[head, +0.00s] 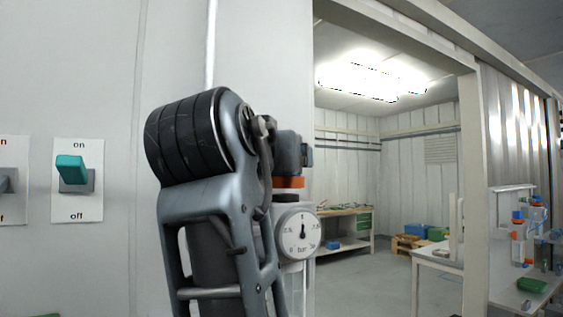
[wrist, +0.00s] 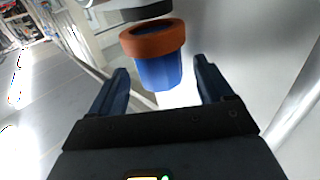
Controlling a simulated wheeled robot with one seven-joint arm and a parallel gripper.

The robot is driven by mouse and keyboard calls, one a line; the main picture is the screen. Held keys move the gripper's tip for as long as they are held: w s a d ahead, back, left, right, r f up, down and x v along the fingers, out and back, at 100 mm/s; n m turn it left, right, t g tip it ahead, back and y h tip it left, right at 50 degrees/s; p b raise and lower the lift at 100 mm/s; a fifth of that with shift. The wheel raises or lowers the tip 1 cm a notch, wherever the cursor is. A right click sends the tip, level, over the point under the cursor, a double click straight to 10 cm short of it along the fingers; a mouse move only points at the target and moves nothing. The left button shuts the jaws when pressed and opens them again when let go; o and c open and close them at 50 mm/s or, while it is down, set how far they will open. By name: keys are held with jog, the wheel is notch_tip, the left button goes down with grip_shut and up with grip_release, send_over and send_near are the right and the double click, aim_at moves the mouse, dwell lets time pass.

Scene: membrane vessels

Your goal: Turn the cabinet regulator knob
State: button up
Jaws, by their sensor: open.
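The regulator knob (wrist: 158,72) is blue with an orange collar, and it shows in the upper middle of the wrist view. In the head view its orange collar (head: 288,182) sits above a black ring and a round white gauge (head: 298,232) on the regulator. My gripper (wrist: 161,68) is open, with one finger on each side of the blue knob. Gaps show between the knob and both fingers. In the head view my arm covers much of the regulator's left side, and the gripper end is at the knob's height.
Two wall switches are at left in the head view; the nearer one has a teal lever (head: 71,168) standing towards "on". A doorway at right opens on a room with a workbench (head: 345,212). A white table (head: 440,262) stands at right.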

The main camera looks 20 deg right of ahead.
jog(key=b+v, duration=0.1)
jog(key=v, duration=0.5)
dwell(0.4)
